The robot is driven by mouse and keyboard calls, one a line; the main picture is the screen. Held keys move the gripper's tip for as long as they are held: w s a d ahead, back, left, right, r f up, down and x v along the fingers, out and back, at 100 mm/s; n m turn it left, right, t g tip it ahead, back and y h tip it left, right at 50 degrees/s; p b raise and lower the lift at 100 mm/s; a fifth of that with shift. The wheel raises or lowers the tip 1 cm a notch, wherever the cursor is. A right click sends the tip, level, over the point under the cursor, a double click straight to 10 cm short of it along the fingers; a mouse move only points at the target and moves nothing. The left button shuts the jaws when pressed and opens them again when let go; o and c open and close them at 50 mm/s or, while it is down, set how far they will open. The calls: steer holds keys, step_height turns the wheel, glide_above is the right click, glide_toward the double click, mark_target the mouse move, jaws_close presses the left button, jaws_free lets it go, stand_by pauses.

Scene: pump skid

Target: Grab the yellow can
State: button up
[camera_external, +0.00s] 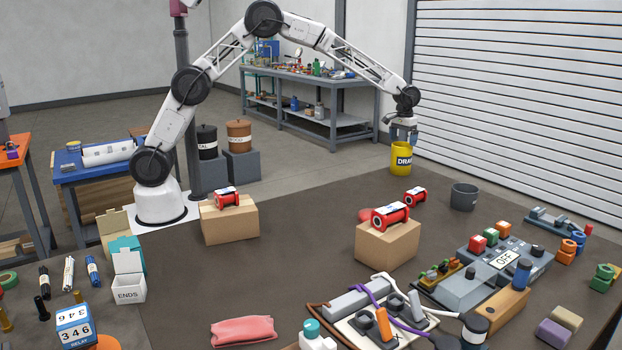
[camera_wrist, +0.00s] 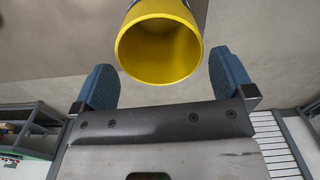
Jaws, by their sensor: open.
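The yellow can (camera_external: 402,160), with a dark "DRAIN" label, is upright near the far edge of the dark table, at right of centre in the external view. My gripper (camera_external: 403,132) points down right above it, its fingertips close to the can's rim. In the wrist view, the can (camera_wrist: 122,48) shows its open, empty mouth between the two blue fingers of my gripper (camera_wrist: 163,68). Gaps show on both sides of the rim. The gripper is open and holds nothing. I cannot tell how far the fingertips reach below the rim.
A grey can (camera_external: 464,197) stands to the right. A small red spool (camera_external: 415,196) is in front, and another red spool (camera_external: 390,216) lies on a cardboard box (camera_external: 386,246). A grey switch panel (camera_external: 500,262) is at the right. The table left of the yellow can is clear.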

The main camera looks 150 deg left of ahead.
mark_target(403, 145)
steer(key=shift+f, duration=0.1)
steer(key=shift+f, duration=2.5)
steer(key=shift+c, duration=0.3)
steer(key=shift+w, duration=0.1)
steer(key=c, duration=1)
steer(key=shift+o, duration=0.2)
steer(key=shift+r, duration=0.1)
steer(key=shift+r, duration=0.8)
steer(key=s+d+r, duration=0.1)
steer(key=s+d, duration=0.2)
steer(key=d, duration=0.4)
steer(key=s+d+r, duration=0.2)
steer(key=s+d, duration=0.2)
steer(key=d, duration=0.3)
steer(key=shift+d+r, duration=0.15)
steer(key=shift+d, duration=0.1)
